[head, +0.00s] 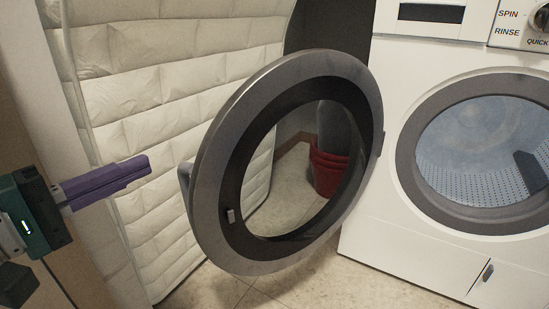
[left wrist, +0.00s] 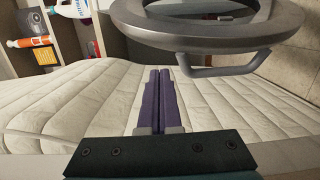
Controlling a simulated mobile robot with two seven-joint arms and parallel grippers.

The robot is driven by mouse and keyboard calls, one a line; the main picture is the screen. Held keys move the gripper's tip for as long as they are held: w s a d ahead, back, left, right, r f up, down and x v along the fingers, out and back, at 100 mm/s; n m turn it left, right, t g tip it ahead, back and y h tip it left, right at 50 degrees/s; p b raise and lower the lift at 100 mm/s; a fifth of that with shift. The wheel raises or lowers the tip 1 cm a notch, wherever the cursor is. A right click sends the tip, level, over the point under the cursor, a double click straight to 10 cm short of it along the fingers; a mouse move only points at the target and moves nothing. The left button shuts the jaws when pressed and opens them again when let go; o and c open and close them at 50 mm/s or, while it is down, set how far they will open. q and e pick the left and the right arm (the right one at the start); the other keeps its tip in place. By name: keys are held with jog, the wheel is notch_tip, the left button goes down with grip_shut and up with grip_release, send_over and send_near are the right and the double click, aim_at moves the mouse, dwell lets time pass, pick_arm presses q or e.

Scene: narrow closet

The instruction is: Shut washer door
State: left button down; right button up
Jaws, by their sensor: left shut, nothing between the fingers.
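The washer (head: 385,215) is white and stands at the right in the head view. Its round grey door (head: 225,150) stands wide open, swung out to the left of the drum opening (head: 480,150). The door's ring also shows at the top of the left wrist view (left wrist: 205,37), with a grey handle (left wrist: 225,70) on its outer side. My left gripper (head: 146,164) has purple fingers, shut and empty. It is left of the door, apart from it, and its fingers point toward the door side. It also shows in the left wrist view (left wrist: 159,80). My right gripper is not in view.
A white quilted mattress (head: 140,85) stands upright behind my left gripper and the door. A red bucket (head: 328,172) stands on the floor, seen through the door ring. Shelves with bottles (left wrist: 75,8) show in the left wrist view. Tiled floor (head: 300,285) lies clear below the door.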

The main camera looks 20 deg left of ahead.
aim_at(195, 164)
pick_arm(q)
jog(key=b+x, duration=0.1)
jog(key=x, duration=0.2)
jog(key=b+x, duration=0.4)
jog(key=x, duration=0.1)
jog(key=shift+w+f, duration=0.3)
jog(key=shift+w+d+r, duration=0.1)
jog(key=shift+w+d, duration=0.1)
jog(key=shift+w, duration=0.5)
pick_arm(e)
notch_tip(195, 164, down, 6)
pick_arm(q)
jog(key=shift+r, duration=0.1)
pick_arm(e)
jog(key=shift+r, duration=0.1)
